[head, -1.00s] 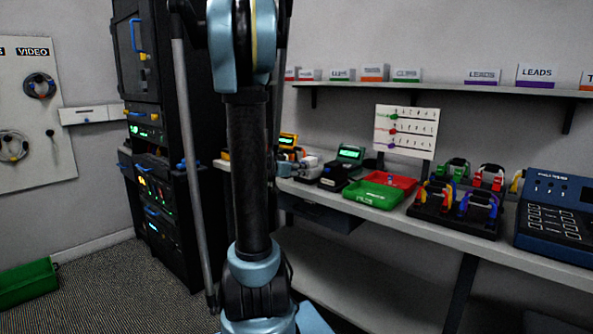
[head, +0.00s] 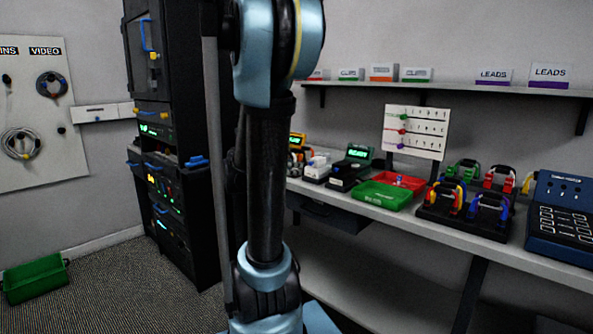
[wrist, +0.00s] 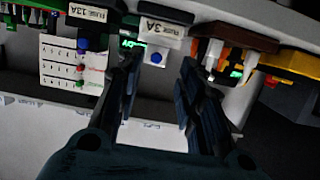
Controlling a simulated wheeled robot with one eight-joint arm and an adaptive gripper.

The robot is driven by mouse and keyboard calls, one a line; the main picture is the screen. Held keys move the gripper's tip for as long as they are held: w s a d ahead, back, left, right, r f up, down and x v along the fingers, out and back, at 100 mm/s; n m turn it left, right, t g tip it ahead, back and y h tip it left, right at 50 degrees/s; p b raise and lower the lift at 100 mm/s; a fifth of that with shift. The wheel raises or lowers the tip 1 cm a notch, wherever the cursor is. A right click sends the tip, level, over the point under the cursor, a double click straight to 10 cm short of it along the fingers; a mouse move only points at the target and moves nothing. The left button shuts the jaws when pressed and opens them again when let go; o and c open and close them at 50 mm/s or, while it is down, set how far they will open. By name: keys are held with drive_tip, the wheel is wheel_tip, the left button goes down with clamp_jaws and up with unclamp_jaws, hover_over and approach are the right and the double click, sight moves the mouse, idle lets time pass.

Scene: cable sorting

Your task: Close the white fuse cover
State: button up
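A white fuse unit (head: 317,166) stands on the bench, left of a black unit with a green display. In the wrist view, where labels appear upside down, a white block labelled FUSE 3A (wrist: 165,28) with a blue knob (wrist: 156,58) shows at the top middle. I cannot tell which part is the cover or whether it stands open. My gripper (wrist: 160,76) is open and empty, with dark fingers apart just below the white block in the picture. In the head view my arm hides the gripper.
The black FUSE 13A unit (wrist: 92,14) is left of the white block in the wrist view; a brown part with white prongs (wrist: 235,35) is right. On the bench are a green tray (head: 385,195), a red tray (head: 405,182) and a cable rack (head: 465,212).

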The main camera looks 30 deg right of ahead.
drive_tip(key=shift+v, duration=1.5)
drive_tip(key=s+a+f+n+g+y, duration=0.3)
drive_tip(key=s+a+f+n+y, duration=1)
drive_tip(key=s+a+f, duration=0.5)
drive_tip(key=s+a+y, duration=0.1)
drive_tip(key=s+a, duration=0.2)
drive_tip(key=a, duration=0.1)
drive_tip(key=shift+s+a+f+n, duration=0.15)
drive_tip(key=shift+f+n, duration=0.2)
drive_tip(key=shift+n, duration=0.05)
